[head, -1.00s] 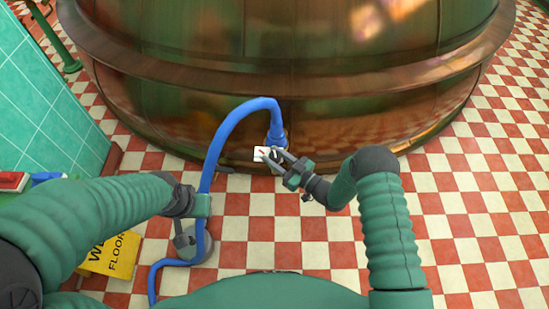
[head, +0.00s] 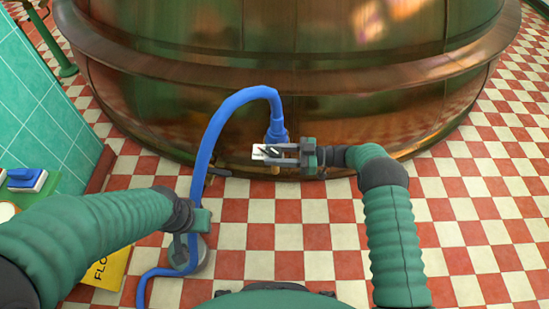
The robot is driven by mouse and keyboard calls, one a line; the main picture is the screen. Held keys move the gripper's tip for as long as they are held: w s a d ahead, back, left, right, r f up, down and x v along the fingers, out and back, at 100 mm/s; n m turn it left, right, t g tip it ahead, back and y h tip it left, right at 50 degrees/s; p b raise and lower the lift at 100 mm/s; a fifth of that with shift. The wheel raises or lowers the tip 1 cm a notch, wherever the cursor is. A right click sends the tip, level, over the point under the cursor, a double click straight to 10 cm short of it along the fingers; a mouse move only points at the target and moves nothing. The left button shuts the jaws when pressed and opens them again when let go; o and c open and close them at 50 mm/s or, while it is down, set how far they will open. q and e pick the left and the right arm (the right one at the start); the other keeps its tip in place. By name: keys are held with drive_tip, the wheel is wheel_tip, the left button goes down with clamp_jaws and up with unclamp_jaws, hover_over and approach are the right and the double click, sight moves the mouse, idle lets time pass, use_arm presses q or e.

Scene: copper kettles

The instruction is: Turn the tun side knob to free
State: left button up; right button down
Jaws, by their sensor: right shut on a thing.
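The large copper tun (head: 290,110) fills the top of the head view. A small side knob sits low on its front, in front of a white plate (head: 258,152) with a dark slanted mark. My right gripper (head: 271,152) reaches in from the right, level, and is shut on the knob. Its jaws hide most of the knob, so I cannot read its setting. My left gripper (head: 183,245) points down at the lower left, beside the blue hose; its fingers are too unclear to tell open from shut.
The blue hose (head: 208,140) arches from a fitting just above the knob down to the floor. A teal tiled block (head: 40,115) is at left. The checkered floor (head: 470,215) at right is clear.

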drive_tip(key=shift+w, duration=0.1)
idle(0.3)
drive_tip(key=c, duration=0.9)
unclamp_jaws()
drive_tip(key=d+p, duration=0.2)
drive_tip(key=d, duration=1.5)
